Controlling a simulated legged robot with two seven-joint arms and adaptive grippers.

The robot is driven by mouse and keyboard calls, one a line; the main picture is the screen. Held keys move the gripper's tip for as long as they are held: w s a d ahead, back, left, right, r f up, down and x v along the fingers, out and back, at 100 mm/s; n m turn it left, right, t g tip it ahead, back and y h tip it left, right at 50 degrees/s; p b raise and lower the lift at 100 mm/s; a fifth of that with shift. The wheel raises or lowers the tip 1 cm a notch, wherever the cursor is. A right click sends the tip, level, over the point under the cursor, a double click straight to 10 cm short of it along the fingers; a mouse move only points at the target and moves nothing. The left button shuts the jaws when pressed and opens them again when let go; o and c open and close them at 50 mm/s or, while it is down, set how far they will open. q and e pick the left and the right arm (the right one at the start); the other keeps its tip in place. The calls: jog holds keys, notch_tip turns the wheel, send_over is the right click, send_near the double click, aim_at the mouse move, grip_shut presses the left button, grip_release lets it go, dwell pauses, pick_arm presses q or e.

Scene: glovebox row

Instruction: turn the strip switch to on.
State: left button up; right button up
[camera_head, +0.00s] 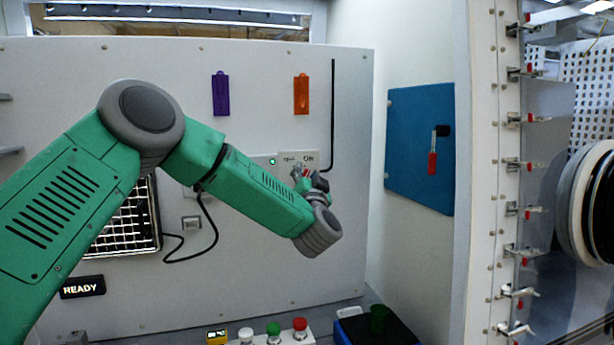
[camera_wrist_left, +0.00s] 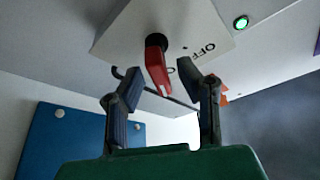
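The strip switch is a pale box (camera_head: 293,156) on the grey panel in the head view, with OFF and ON lettering on its face. In the left wrist view the box (camera_wrist_left: 125,35) carries a red handle (camera_wrist_left: 157,68) on a dark round hub, and the OFF label shows to its right. I cannot tell which label the handle points to. My left gripper (camera_head: 308,181) is at the switch. In the left wrist view its two fingers (camera_wrist_left: 160,88) are apart, with the handle showing in the gap; contact is not clear. My right gripper is not in view.
A green light (camera_head: 272,161) glows beside the switch. Purple (camera_head: 221,94) and orange (camera_head: 301,94) holders are above. A black cable (camera_head: 333,110) runs down at the right. A blue panel (camera_head: 410,150) with a red-handled lever is farther right. Buttons (camera_head: 274,333) stand below.

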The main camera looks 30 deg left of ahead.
pick_arm(q)
jog(key=shift+s+d+f, duration=0.1)
jog(key=shift+s+d, duration=0.1)
jog(key=shift+s, duration=0.05)
jog(key=v, duration=1.1)
jog(key=shift+d, duration=0.15)
jog(key=shift+f, duration=0.15)
jog(key=shift+s+f, duration=0.1)
